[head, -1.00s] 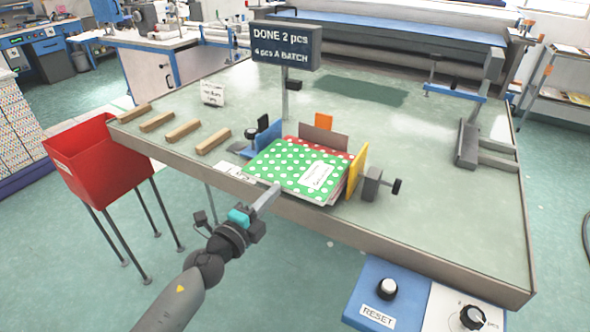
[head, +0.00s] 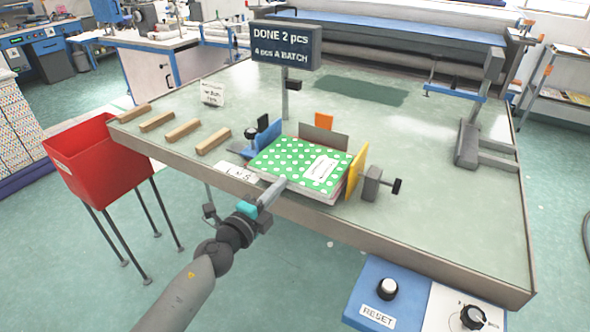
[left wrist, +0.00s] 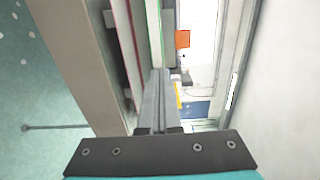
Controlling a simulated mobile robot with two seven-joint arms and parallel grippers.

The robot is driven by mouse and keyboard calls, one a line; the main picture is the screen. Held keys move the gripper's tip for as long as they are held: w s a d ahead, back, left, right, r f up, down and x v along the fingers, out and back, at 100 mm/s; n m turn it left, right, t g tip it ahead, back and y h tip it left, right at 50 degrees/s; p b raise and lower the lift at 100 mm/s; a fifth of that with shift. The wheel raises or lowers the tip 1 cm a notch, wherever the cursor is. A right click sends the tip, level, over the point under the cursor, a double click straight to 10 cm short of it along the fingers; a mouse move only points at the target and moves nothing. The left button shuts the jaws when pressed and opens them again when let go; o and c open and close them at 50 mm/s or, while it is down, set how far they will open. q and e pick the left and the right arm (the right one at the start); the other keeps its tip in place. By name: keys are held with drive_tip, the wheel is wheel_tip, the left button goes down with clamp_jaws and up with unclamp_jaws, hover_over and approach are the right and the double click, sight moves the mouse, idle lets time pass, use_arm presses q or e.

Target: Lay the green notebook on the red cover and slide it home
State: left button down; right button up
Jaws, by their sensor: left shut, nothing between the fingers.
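The green notebook (head: 290,158) with white dots and a white label lies flat on a stack between the jig's stops. It covers the top of the stack, and the red cover is hidden from above in the head view. My left gripper (head: 280,184) is shut and empty, its tip at the notebook's near edge; I cannot tell whether it touches. In the left wrist view the shut fingers (left wrist: 158,85) point along the stack's side, where thin green and red edges show. My right gripper is in neither view.
Around the stack stand a blue stop (head: 268,138), a grey back plate (head: 323,138), an orange tab (head: 323,121) and a yellow plate (head: 356,172) with a clamp (head: 373,184). Several wooden bars (head: 157,121) lie left. A red bin (head: 95,158) stands beside the table.

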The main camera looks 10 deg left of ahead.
use_arm(q)
drive_tip(key=shift+x, duration=1.15)
drive_tip(key=v, duration=0.5)
drive_tip(key=shift+s+a+p, duration=0.2)
drive_tip(key=shift+s+p, duration=0.1)
drive_tip(key=shift+s, duration=0.1)
